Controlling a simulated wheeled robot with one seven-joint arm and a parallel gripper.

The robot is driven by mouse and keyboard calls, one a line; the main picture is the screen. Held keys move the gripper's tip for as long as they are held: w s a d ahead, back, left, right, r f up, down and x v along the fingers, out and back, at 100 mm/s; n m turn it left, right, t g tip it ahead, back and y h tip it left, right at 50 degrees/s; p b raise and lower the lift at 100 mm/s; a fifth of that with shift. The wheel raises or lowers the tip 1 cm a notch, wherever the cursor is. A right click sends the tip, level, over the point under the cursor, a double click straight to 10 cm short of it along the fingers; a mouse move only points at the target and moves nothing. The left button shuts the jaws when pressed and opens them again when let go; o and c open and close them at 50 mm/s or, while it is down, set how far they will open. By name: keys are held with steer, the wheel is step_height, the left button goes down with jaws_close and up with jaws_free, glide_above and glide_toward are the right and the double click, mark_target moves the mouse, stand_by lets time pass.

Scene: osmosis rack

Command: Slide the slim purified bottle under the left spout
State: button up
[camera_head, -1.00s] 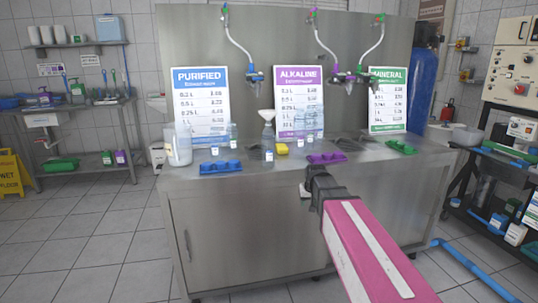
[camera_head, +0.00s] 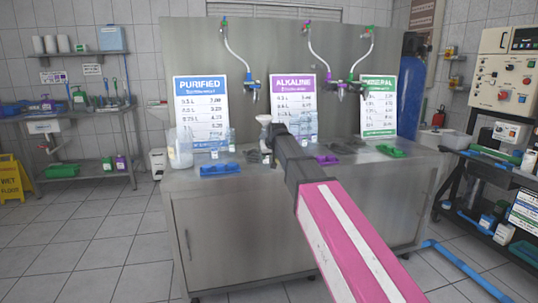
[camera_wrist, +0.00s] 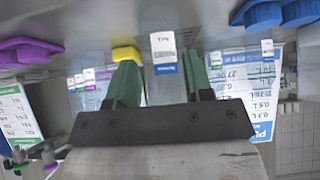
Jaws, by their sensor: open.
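The slim bottle (camera_wrist: 163,50) is clear with a white and blue label. In the wrist view it stands between the two green fingers of my open gripper (camera_wrist: 158,62), with the picture upside down; I cannot tell whether either finger touches it. In the head view my gripper (camera_head: 263,154) reaches over the counter and largely hides that bottle.
A blue tray (camera_head: 219,169) lies left of my gripper, a purple tray (camera_head: 326,160) and green tray (camera_head: 390,151) to its right. Small bottles (camera_head: 214,152) and a jug (camera_head: 180,150) stand back left. A white funnel (camera_head: 264,120) and yellow block (camera_wrist: 125,54) are close by.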

steer(key=f, duration=0.6)
steer(key=shift+w+a, duration=0.1)
steer(key=shift+w, duration=0.3)
steer(key=shift+w+a+f, duration=0.1)
steer(key=shift+w+f, duration=0.05)
steer(key=shift+w, duration=0.15)
steer(key=shift+w+a, duration=1.1)
steer(key=shift+w, duration=2.3)
steer(key=shift+w+a, duration=1.05)
steer(key=shift+w, duration=2.3)
steer(key=shift+w+a, duration=1.1)
steer(key=shift+w, duration=2.3)
steer(key=shift+s+d, duration=0.5)
steer(key=shift+s, duration=1.1)
steer(key=shift+s+d, duration=0.55)
steer(key=shift+s, duration=1.05)
steer(key=shift+s+d, duration=0.5)
steer(key=shift+s, duration=1.1)
